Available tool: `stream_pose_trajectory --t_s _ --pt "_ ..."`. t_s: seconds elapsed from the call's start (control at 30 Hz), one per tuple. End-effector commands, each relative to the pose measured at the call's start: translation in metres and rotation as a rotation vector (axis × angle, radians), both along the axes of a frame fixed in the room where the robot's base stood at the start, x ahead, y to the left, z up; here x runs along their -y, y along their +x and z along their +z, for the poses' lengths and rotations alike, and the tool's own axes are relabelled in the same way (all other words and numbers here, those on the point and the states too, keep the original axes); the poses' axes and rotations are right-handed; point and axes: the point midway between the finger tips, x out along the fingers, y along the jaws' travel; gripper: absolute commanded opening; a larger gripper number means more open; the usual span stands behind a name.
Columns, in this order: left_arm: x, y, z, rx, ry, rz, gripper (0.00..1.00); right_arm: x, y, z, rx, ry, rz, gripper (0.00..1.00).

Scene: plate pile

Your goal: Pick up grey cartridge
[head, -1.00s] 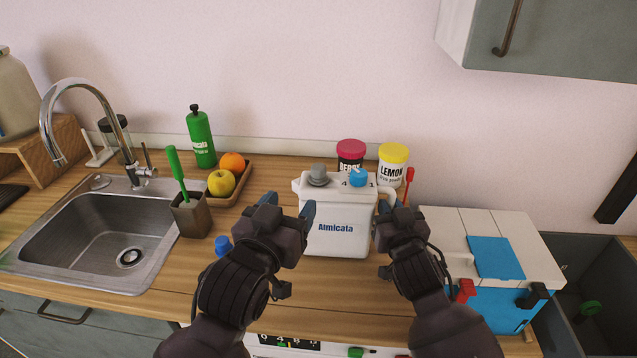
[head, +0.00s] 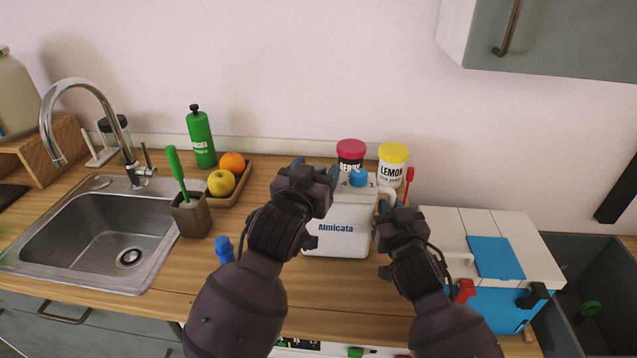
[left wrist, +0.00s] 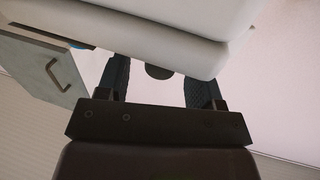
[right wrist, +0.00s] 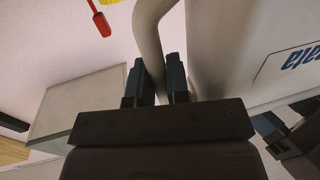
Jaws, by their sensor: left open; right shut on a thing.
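The white Almicata machine (head: 340,238) stands on the counter. The grey cartridge on its top left is hidden behind my left gripper (head: 316,168) in the head view. In the left wrist view a dark grey round piece (left wrist: 158,72), which looks like the cartridge, shows between the two open fingers, partly covered by the white body; contact cannot be told. My right gripper (head: 393,207) is shut on the machine's white handle (right wrist: 150,45) at its right side.
A blue knob (head: 358,178) sits on the machine top. Berry (head: 350,152) and lemon (head: 392,163) jars stand behind it. A white and blue box (head: 495,240) is right, a fruit tray (head: 238,193) left. A blue-capped item (head: 224,247) stands at front left.

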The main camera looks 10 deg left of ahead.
Motion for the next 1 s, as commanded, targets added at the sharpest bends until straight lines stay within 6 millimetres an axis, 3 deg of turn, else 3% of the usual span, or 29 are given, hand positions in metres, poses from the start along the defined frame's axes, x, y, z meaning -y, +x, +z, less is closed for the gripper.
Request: stream_pose_trajectory --t_s 0.17,0.43,0.8,1.0 --pt "0.004 0.017 0.001 0.002 0.000 -0.001 0.61 0.000 0.000 0.001 0.002 0.002 0.000 0.00" --pt "0.004 0.019 0.000 0.001 -0.001 0.000 0.61 0.000 0.000 0.001 0.002 0.002 0.000 0.00" --pt "0.005 0.018 0.000 0.001 -0.001 -0.001 0.06 0.000 0.000 0.001 0.002 0.002 0.001 0.00" --pt "0.005 0.018 0.001 0.001 -0.001 -0.001 0.05 0.000 0.000 0.001 0.002 0.002 0.001 0.00"
